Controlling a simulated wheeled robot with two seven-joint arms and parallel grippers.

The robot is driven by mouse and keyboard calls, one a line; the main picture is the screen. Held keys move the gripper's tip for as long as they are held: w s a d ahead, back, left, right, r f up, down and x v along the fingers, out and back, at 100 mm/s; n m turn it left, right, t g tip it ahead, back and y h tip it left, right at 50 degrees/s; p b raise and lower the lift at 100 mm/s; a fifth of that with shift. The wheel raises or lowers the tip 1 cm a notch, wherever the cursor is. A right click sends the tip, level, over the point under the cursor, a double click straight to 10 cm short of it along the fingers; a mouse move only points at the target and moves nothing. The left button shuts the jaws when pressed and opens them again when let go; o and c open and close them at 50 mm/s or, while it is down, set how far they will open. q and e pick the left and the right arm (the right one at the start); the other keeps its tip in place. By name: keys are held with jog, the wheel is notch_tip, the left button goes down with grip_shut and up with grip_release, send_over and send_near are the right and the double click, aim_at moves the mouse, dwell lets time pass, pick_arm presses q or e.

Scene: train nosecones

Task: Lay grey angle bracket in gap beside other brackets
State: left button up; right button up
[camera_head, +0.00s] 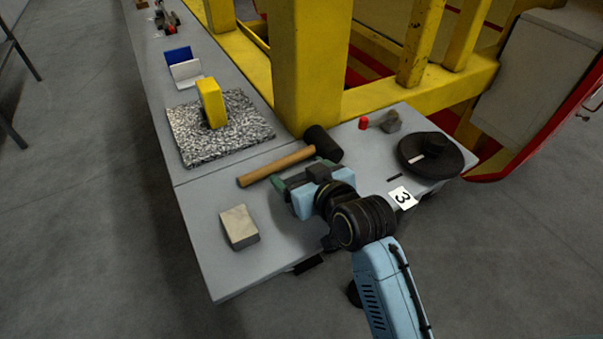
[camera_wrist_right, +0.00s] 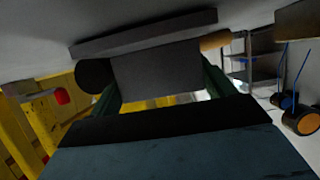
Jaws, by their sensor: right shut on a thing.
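My right gripper (camera_head: 297,178) is over the near part of the grey bench, beside the mallet. In the right wrist view, its green fingers (camera_wrist_right: 160,85) are shut on a dark grey angle bracket (camera_wrist_right: 155,78). The bracket shows a flat face and a long flange along one edge. In the head view the bracket is mostly hidden by the gripper and hard to make out. My left gripper is not in view.
A black-headed mallet (camera_head: 275,166) lies just beyond my right gripper. A pale grey block (camera_head: 239,227) sits to its left. A speckled mat (camera_head: 245,127) bears a yellow block (camera_head: 211,103). A black round part (camera_head: 430,155) is at right. A yellow post (camera_head: 310,65) rises behind.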

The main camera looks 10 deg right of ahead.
jog(key=shift+f, duration=0.15)
jog(key=o, duration=1)
